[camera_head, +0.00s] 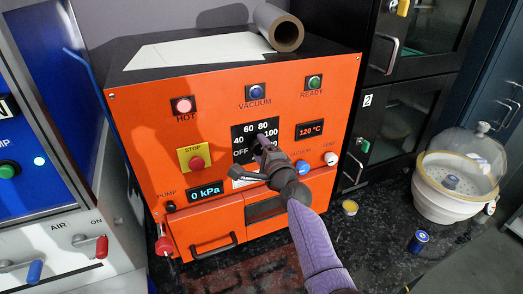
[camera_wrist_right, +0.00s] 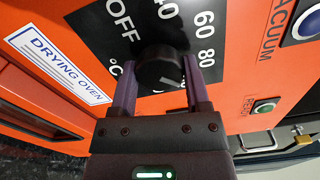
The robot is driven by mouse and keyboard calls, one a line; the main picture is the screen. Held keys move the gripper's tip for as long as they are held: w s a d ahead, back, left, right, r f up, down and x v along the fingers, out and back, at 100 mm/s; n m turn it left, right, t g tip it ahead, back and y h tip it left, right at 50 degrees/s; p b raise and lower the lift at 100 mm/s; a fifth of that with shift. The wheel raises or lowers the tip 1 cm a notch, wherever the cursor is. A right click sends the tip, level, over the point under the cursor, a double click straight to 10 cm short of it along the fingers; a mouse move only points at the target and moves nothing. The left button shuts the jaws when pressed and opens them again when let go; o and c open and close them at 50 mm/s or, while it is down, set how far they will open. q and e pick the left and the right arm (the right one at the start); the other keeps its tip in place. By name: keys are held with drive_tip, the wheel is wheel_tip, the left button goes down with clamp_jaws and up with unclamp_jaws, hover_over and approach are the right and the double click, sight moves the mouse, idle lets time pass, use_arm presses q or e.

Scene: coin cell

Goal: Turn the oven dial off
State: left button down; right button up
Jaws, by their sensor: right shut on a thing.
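The orange drying oven (camera_head: 135,125) stands in the middle of the head view. Its black dial plate (camera_head: 240,134) carries the marks OFF, 40, 60, 80 and 100. The round black dial knob (camera_wrist_right: 160,67) sits between the two purple fingers of my right gripper (camera_wrist_right: 160,85). In the head view my right gripper (camera_head: 264,148) reaches the plate from the lower right and covers most of the knob. The fingers are shut on the knob. I cannot tell which mark the knob points to. My left gripper is not in view.
The temperature display (camera_head: 311,131) reads 120 °C, and the HOT lamp (camera_head: 183,106) is lit. A STOP button (camera_head: 196,162), a blue knob (camera_head: 303,167) and a white knob (camera_head: 330,158) are near the dial. A glass-domed vessel (camera_head: 455,180) stands to the right.

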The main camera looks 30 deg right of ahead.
drive_tip(key=n, duration=0.4)
drive_tip(key=shift+n, duration=0.3)
drive_tip(key=n, duration=0.3)
drive_tip(key=shift+f+n+p, duration=0.1)
drive_tip(key=shift+n+p, duration=0.2)
drive_tip(key=shift+n, duration=0.1)
drive_tip(key=n, duration=0.3)
drive_tip(key=shift+n+p, duration=0.3)
drive_tip(key=shift+p, duration=0.05)
drive_tip(key=n+p, duration=0.1)
drive_tip(key=n, duration=0.3)
drive_tip(key=shift+n, duration=0.3)
drive_tip(key=n, duration=0.7)
drive_tip(key=shift+f, duration=0.1)
drive_tip(key=n, duration=0.3)
drive_tip(key=shift+n, duration=2.2)
